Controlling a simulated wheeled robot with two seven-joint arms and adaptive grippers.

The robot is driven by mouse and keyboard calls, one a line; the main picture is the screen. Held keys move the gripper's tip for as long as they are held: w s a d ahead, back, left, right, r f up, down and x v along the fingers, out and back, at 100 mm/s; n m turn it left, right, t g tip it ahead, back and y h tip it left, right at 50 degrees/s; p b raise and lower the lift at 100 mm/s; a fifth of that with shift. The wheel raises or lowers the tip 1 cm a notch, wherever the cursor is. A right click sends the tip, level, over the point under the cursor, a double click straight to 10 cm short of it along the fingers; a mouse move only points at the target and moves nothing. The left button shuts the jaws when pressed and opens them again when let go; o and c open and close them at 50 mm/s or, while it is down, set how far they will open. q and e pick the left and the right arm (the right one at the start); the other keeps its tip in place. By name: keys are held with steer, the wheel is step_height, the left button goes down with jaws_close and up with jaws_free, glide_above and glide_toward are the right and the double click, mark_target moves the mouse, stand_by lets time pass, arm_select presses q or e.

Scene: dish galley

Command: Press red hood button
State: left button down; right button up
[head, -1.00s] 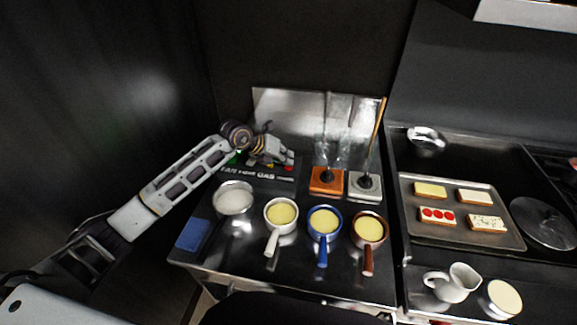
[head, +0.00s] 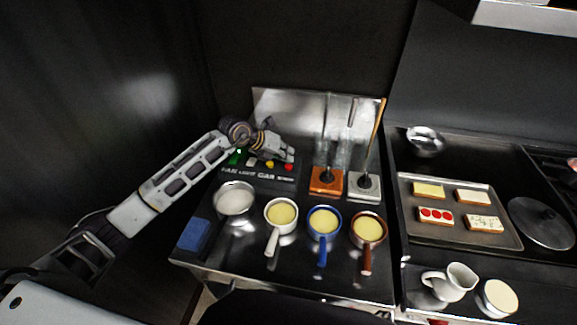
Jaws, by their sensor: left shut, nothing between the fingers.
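The dark button panel (head: 262,180) stands at the back left of the counter, with a row of labels along its front. The red button (head: 288,167) is at the right end of the row. A yellow button (head: 269,163) is to its left, and a green one (head: 236,158) is at the left end. My left gripper (head: 290,155) is shut and empty, just above and behind the red button. A small gap seems to show between them, but I cannot tell for sure. My right gripper is out of view.
In front of the panel are several pans, among them a white one (head: 234,198) and a blue one (head: 324,221). Orange (head: 326,187) and grey (head: 358,193) blocks stand to the right. A metal splash plate (head: 300,105) rises behind. A blue sponge (head: 193,235) lies front left.

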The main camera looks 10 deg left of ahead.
mark_target(287, 164)
arm_select(q)
steer(key=shift+r+p, duration=1.45)
steer(key=shift+r, duration=1.05)
steer(key=shift+s+f, duration=0.1)
